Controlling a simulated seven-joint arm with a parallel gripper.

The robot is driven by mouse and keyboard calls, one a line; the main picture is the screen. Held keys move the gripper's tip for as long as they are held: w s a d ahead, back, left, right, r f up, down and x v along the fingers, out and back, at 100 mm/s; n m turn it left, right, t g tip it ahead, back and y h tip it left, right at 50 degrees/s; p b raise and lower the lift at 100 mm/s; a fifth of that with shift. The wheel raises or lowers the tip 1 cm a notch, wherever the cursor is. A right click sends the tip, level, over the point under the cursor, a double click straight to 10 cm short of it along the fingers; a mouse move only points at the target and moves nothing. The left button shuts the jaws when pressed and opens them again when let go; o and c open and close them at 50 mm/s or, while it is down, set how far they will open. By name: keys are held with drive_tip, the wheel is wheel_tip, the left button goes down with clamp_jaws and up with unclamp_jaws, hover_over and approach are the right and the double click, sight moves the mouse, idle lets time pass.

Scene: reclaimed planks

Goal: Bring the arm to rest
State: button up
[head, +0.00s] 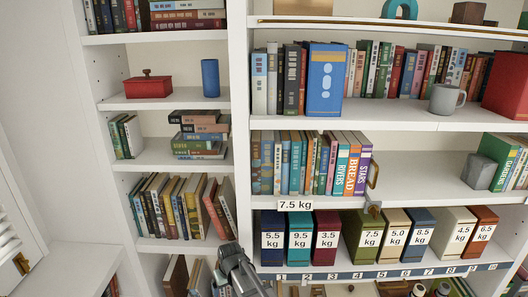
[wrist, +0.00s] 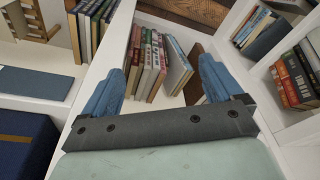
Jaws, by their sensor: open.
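My gripper (head: 232,254) shows at the bottom of the head view, in front of the lower part of the upright between the left and middle bookcase bays. It also shows in the wrist view (wrist: 160,84), where its two blue fingers stand wide apart with nothing between them. Beyond the fingers are leaning books (wrist: 150,58) in a shelf bay. They appear apart from the fingers. Part of my arm below the gripper is cut off by the bottom edge of the head view.
A row of weight-labelled binders (head: 327,238) stands on a numbered shelf (head: 385,273) right of my gripper. A "7.5 kg" tag (head: 295,205) is on the shelf edge above. A grey mug (head: 446,99) and a blue cylinder (head: 210,78) stand higher up.

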drive_tip(key=s+d+f+m+g, duration=0.15)
drive_tip(key=s+d, duration=0.25)
drive_tip(key=d, duration=0.6)
drive_tip(key=s+d+f+m+h, duration=0.1)
drive_tip(key=s+d+f+m, duration=0.15)
drive_tip(key=d, duration=0.75)
drive_tip(key=s+d+f+m, duration=0.15)
drive_tip(key=s+d, duration=0.35)
drive_tip(key=d, duration=0.5)
drive_tip(key=s+f+g, duration=0.3)
drive_tip(key=s+f, duration=1)
drive_tip(key=shift+s+g, duration=0.15)
drive_tip(key=shift+g, duration=0.2)
drive_tip(key=s+f+g, duration=0.1)
drive_tip(key=s+f, duration=0.1)
drive_tip(key=s, duration=0.3)
drive_tip(key=s+f+g, duration=0.1)
drive_tip(key=s+f, duration=0.2)
drive_tip(key=s, duration=0.2)
drive_tip(key=s+f+g, duration=0.1)
drive_tip(key=s+f, duration=0.1)
drive_tip(key=s, duration=0.3)
drive_tip(key=shift+s+f, duration=0.25)
drive_tip(key=shift+s, duration=0.15)
